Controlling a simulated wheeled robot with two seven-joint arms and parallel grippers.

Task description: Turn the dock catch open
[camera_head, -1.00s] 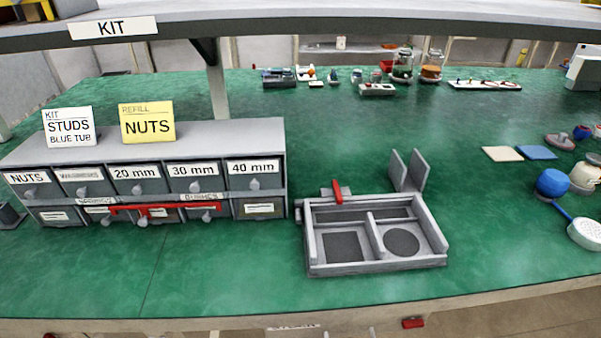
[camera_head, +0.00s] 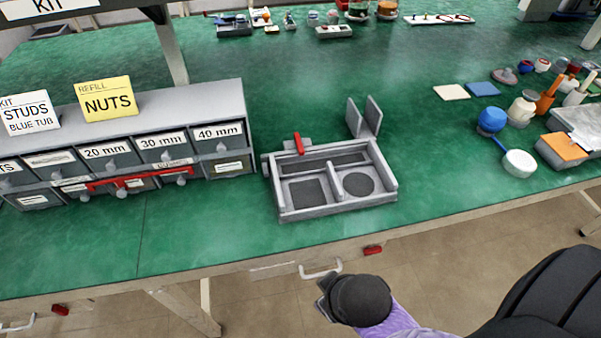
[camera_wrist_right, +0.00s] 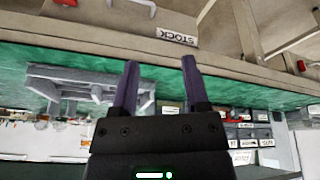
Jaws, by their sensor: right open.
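The dock (camera_head: 330,208) is a grey open frame on the green bench, with a square recess, a round recess and two upright plates at its back right. A red catch lever (camera_head: 298,143) stands at its back left edge. In the wrist view, the dock (camera_wrist_right: 75,78) appears upside down beyond the fingers; I cannot make out the catch there. My right gripper (camera_wrist_right: 160,63) is open with nothing between its fingers. In the head view it is low, in front of the bench edge and apart from the dock. My left gripper is not in view.
A drawer cabinet (camera_head: 235,112) with NUTS and STUDS cards stands left of the dock. A blue ball-like object (camera_head: 491,119), a white scoop-like item (camera_head: 519,163) and jars are at the right. The bench's front edge (camera_head: 225,257) lies between my right gripper and the dock.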

